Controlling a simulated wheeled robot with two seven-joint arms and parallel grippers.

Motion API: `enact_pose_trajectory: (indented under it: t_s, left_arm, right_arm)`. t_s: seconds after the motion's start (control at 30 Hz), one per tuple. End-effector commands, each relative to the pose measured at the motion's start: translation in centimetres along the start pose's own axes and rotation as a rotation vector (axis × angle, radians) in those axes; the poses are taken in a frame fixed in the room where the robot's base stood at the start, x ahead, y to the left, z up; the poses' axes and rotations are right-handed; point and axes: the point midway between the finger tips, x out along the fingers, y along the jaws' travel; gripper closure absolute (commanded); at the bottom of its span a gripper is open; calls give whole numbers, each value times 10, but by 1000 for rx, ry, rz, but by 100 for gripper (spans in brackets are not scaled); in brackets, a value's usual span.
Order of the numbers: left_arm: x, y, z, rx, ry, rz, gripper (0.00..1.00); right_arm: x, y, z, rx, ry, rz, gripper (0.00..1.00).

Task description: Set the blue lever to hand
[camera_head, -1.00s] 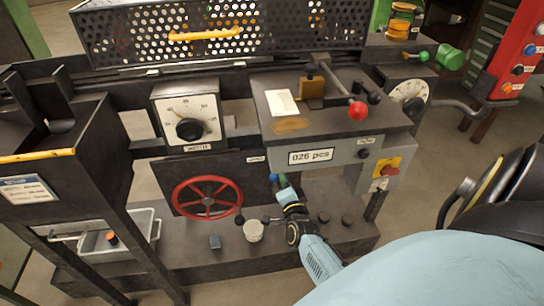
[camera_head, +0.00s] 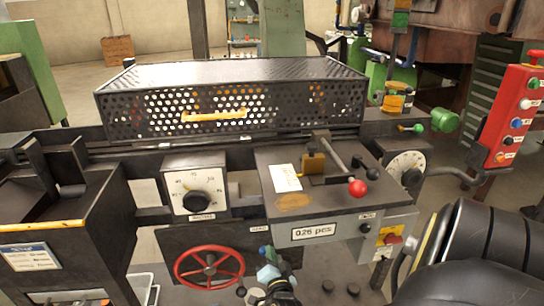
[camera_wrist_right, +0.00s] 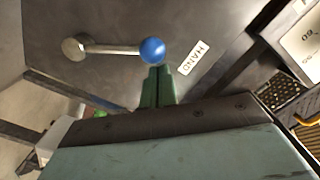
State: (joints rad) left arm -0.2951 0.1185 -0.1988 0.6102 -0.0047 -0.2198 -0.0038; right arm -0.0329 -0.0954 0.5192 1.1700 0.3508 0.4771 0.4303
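The blue lever shows in the right wrist view as a metal rod with a blue ball knob (camera_wrist_right: 152,50). The rod runs from its round pivot (camera_wrist_right: 75,47) to the knob, which lies beside the HAND label (camera_wrist_right: 193,58). My right gripper (camera_wrist_right: 156,72) has its green fingers together, with their tips right at the knob; I cannot tell whether they touch it. In the head view my right gripper (camera_head: 265,254) is low at the machine front, below the counter panel, and largely hides the lever. My left gripper is not in view.
A red handwheel (camera_head: 209,268) is left of my right gripper. A dial box (camera_head: 195,186) is above it. A red-knobbed lever (camera_head: 357,188) stands on the console top. A counter plate (camera_head: 314,231) and a red-and-yellow switch (camera_head: 393,239) are to the right.

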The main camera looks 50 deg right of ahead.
Motion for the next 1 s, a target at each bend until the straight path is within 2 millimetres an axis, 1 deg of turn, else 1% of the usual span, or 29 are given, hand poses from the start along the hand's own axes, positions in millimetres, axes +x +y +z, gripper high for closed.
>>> enact_pose_trajectory:
  t_s: [0.37,0.47,0.57,0.67,0.77,0.8,0.9,1.0]
  left_arm:
    - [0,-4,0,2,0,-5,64]
    - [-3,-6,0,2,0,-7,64]
    - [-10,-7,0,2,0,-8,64]
    - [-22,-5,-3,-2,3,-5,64]
    - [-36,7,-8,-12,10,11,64]
    - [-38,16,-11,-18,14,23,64]
    - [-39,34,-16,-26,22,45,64]
    - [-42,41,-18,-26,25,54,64]
  right_arm:
    - [0,-2,2,2,-5,-1,100]
    - [0,-3,0,2,-5,-1,100]
    - [-1,-6,-8,1,-6,-2,100]
    - [-2,-10,-20,1,-7,-4,100]
    - [-3,-15,-35,-1,-8,-8,100]
    - [-11,-14,-35,0,-11,-6,100]
    - [-39,-11,-32,1,-12,-3,100]
    - [-61,-11,-32,2,-10,-5,100]
